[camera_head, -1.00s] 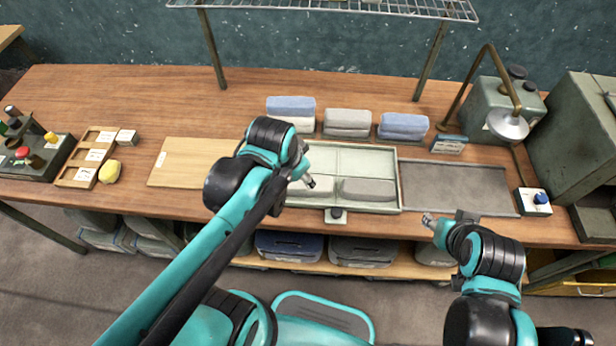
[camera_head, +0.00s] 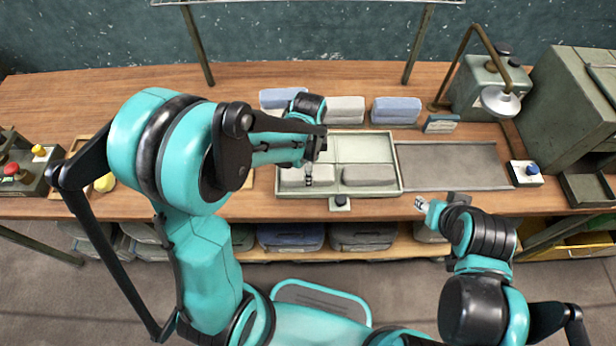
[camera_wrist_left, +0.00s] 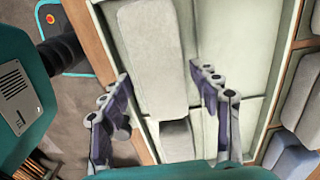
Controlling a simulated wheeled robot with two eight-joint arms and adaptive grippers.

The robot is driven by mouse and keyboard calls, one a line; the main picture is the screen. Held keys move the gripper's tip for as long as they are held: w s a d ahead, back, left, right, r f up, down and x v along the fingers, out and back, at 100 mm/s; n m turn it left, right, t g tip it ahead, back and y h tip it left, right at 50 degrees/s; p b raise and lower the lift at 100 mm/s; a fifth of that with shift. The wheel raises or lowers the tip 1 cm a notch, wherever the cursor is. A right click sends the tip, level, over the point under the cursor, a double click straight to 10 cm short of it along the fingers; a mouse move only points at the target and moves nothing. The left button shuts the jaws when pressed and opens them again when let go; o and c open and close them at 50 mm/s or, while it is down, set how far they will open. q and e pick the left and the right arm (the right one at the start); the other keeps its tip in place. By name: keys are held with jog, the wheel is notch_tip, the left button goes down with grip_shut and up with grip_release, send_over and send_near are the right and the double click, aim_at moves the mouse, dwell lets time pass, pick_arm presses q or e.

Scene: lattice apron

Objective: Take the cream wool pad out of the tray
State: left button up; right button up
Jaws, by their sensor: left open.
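The pale green tray (camera_head: 365,149) sits on the wooden bench, divided into compartments. A pale, creamy-grey pad (camera_head: 292,178) lies in its front left compartment; it also shows in the left wrist view (camera_wrist_left: 150,60). A greyer pad (camera_head: 369,175) lies in the front right compartment, with part of it in the wrist view (camera_wrist_left: 177,138). My left gripper (camera_head: 309,180) is open over the right end of the pale pad, its fingers (camera_wrist_left: 160,72) apart on either side of that end; contact cannot be told. My right gripper (camera_head: 418,204) is away at the bench's front edge, its jaws unclear.
Folded blue (camera_head: 396,110) and grey (camera_head: 345,109) stacks stand behind the tray. A small sign (camera_head: 441,123) and a lamp (camera_head: 499,102) stand at the back right. A bare grey mat (camera_head: 450,165) lies right of the tray. A small box (camera_head: 340,203) is at the tray's front.

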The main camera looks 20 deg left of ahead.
pick_arm(q)
notch_tip(320, 180, down, 3)
jog(key=shift+r+b, duration=0.15)
jog(key=shift+b, duration=0.15)
jog(key=shift+r, duration=0.1)
jog(key=c, duration=0.9)
